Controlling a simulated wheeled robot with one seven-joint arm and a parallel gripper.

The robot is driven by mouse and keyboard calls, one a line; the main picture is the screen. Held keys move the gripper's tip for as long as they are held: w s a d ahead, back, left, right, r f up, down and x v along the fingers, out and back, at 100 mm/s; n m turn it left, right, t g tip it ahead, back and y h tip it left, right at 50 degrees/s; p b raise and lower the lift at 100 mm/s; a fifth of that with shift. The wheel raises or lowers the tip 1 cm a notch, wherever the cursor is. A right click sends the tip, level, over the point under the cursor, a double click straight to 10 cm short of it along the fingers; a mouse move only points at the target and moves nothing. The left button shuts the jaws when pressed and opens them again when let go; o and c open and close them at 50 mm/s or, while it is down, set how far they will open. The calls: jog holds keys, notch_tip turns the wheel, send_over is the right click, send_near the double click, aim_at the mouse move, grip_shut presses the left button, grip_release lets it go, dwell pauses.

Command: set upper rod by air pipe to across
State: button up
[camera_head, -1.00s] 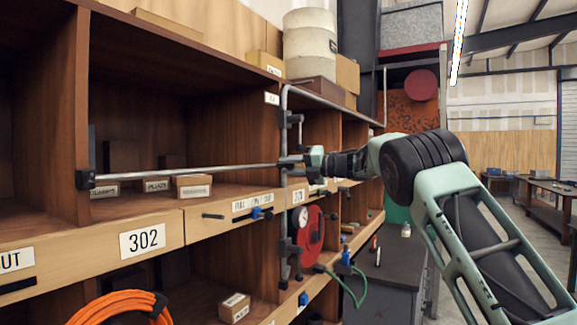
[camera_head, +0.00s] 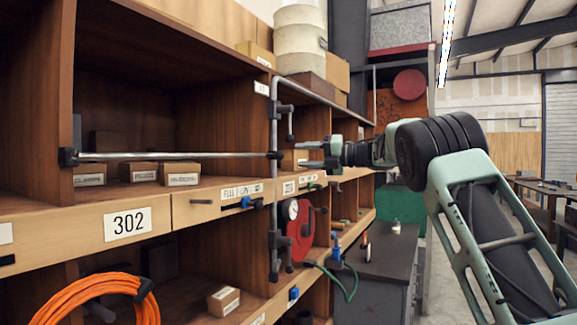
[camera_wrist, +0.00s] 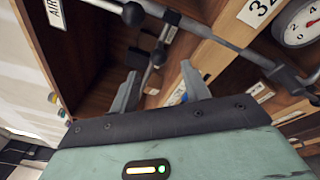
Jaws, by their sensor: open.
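The upper rod (camera_head: 170,156) is a long grey bar lying nearly level across the open shelf bay. My gripper (camera_head: 304,155) is just right of the pipe at the rod's height, open and empty, apart from the rod. In the wrist view my gripper (camera_wrist: 160,72) shows its two fingers spread. The pipe (camera_wrist: 205,37) crosses that view beyond the fingertips, and a black fitting (camera_wrist: 159,55) shows between them.
A short hanging handle (camera_head: 290,122) sits on the pipe above the rod. A gauge (camera_head: 292,209) and red disc (camera_head: 303,232) are lower by the pipe. Small boxes (camera_head: 182,174) stand behind the rod. A dark cabinet (camera_head: 375,270) stands below my arm; the aisle at right is open.

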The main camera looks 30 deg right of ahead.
jog(key=b+v, duration=0.3)
jog(key=v, duration=0.6)
jog(key=shift+s+d, duration=0.1)
